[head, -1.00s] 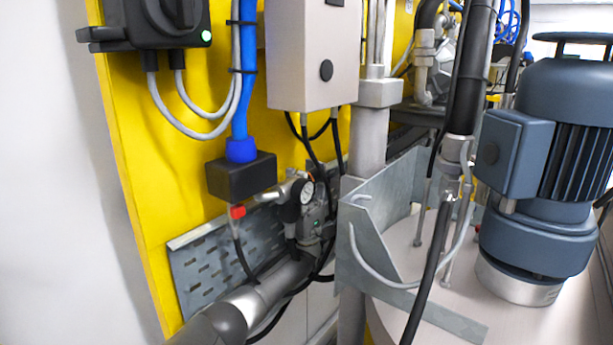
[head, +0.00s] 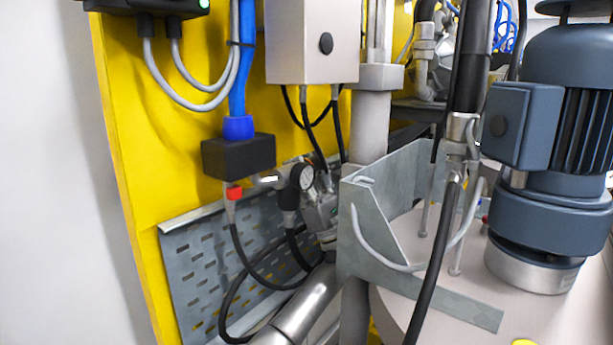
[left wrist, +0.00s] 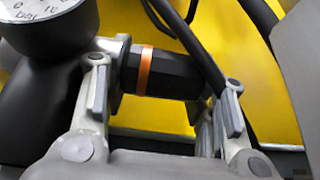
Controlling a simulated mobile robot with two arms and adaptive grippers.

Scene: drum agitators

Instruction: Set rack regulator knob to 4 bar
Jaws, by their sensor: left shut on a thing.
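The regulator knob (left wrist: 178,76) is black with an orange ring (left wrist: 146,72) and lies between my left gripper's fingers in the left wrist view. My left gripper (left wrist: 165,100) is shut on it. Its marks and exact setting cannot be read. The round white pressure gauge (left wrist: 46,14) is cut off at the upper left; "bar" shows, but no needle can be made out. In the head view the gauge (head: 307,177) sits on the black regulator body (head: 289,198), with my left gripper (head: 322,205) just to its right, hiding the knob. My right gripper is not in view.
A black block (head: 238,157) with a blue hose and a red-collared fitting (head: 234,193) is left of the regulator. A perforated grey plate (head: 205,270) lies behind. A grey bracket (head: 385,215) stands close on the right, and black cables hang around my arm.

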